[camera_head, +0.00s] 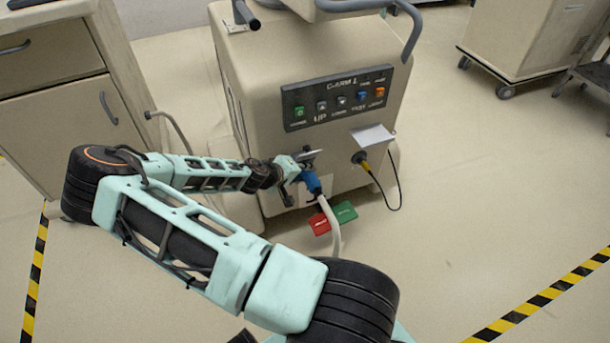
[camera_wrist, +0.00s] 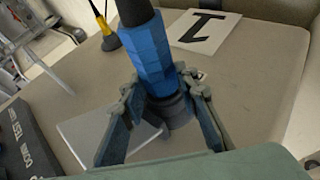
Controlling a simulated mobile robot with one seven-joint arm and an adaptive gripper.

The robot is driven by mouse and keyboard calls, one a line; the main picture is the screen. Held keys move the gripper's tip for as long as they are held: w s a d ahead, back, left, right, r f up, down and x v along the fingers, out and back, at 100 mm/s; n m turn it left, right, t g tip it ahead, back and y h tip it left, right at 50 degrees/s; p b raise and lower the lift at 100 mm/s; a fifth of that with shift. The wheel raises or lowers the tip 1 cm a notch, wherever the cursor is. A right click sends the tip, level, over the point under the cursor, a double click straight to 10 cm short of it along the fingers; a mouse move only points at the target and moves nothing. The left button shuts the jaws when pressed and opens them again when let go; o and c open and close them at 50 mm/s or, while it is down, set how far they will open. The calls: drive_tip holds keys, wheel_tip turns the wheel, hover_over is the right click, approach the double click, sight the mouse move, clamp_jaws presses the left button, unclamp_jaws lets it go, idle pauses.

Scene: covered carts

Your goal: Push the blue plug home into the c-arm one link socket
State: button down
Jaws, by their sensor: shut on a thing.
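The blue plug (camera_head: 311,182) is at the front face of the C-arm 1 cart (camera_head: 340,75), with a pale cable hanging from it. My gripper (camera_head: 298,168) is shut on it. In the wrist view, my gripper's fingers (camera_wrist: 160,85) lie on both sides of the blue plug's body (camera_wrist: 145,48). A dark round collar (camera_wrist: 179,109) shows at the plug's end against the cart face. I cannot tell whether this collar is the link socket or the plug's nose, nor how deep the plug sits. The head view hides the socket behind my gripper.
A yellow plug (camera_head: 359,158) with a black cable sits to the right, below a pale plate (camera_head: 373,137). The button panel (camera_head: 340,97) is above. Red (camera_head: 320,223) and green (camera_head: 345,212) pedals lie on the floor below. A drawer cabinet (camera_head: 55,85) stands at left.

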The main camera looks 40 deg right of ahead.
drive_tip(key=shift+w+d, duration=0.1)
drive_tip(key=shift+w, duration=0.15)
drive_tip(key=c, duration=1.4)
unclamp_jaws()
drive_tip(key=shift+w, duration=0.1)
drive_tip(key=v, duration=1.2)
drive_tip(key=shift+s, duration=0.2)
